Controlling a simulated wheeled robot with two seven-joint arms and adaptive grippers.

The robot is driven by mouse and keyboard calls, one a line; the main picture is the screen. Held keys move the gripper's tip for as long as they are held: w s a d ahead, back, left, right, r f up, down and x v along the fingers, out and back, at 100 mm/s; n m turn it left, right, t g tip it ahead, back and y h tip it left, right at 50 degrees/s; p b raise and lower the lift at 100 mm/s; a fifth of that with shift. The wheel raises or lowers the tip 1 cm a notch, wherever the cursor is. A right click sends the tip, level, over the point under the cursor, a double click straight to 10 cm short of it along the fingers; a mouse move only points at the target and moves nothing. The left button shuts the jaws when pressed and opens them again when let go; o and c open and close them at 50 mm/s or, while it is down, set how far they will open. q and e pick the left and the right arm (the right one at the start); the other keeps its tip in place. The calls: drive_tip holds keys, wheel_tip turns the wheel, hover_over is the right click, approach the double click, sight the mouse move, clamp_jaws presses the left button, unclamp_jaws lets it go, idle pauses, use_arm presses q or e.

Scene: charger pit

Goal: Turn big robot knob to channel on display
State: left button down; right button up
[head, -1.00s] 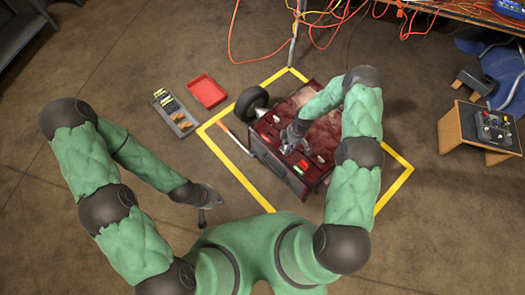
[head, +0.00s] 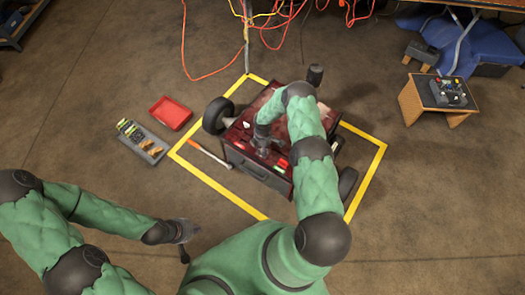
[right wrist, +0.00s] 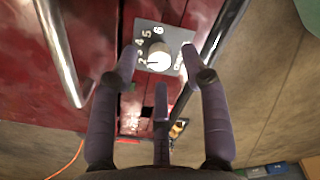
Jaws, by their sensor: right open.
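The big robot (head: 240,150) is a dark red wheeled box inside a yellow floor outline in the head view. My right gripper (head: 265,140) is over its top panel and partly hides it. A channel display cannot be made out. My left gripper (head: 184,240) hangs over bare floor, away from the big robot.
Metal handles (right wrist: 62,50) flank the dial plate. A red tray (head: 170,112) and a grey tray with small items (head: 143,142) lie left of the big robot. A small wooden stand with a control box (head: 447,92) is at right. Orange cables hang at the back.

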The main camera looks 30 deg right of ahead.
drive_tip(key=shift+f, duration=0.75)
drive_tip(key=shift+c, duration=0.3)
clamp_jaws()
drive_tip(key=shift+m, duration=2.9)
